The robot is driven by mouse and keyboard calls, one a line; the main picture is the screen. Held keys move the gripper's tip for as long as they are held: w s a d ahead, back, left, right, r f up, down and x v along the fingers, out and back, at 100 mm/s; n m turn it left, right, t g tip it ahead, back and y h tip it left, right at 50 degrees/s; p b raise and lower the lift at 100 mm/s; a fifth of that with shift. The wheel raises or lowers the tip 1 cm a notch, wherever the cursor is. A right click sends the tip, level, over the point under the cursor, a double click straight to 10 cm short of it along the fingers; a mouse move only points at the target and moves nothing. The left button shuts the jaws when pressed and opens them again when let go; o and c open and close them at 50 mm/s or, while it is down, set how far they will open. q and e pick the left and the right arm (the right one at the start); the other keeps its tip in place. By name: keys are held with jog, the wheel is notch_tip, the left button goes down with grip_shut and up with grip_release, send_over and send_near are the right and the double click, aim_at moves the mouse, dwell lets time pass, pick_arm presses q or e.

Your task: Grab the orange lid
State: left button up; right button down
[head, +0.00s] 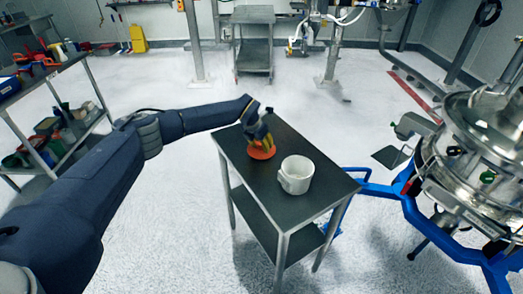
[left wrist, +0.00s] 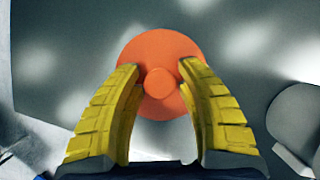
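The orange lid (head: 262,153) lies on the dark table top, left of the white pot. In the left wrist view the lid (left wrist: 160,48) is a flat orange disc with a round knob (left wrist: 159,83) at its middle. My left gripper (head: 262,146) is over the lid, its yellow fingers pointing down at it. In the left wrist view the gripper (left wrist: 160,80) has its fingers apart, one on each side of the knob, with gaps visible between. I cannot tell how high the fingertips are above the lid. My right gripper is not in view.
The white pot (head: 296,174) stands on the table (head: 233,143) close to the right of the lid; its edge shows in the left wrist view (left wrist: 298,120). A steel sifter (head: 485,125) on a blue frame (head: 420,222) stands right of the table. Shelves (head: 62,150) stand at left.

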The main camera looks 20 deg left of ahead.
pick_arm(q)
grip_shut()
jog(key=shift+r, duration=0.1)
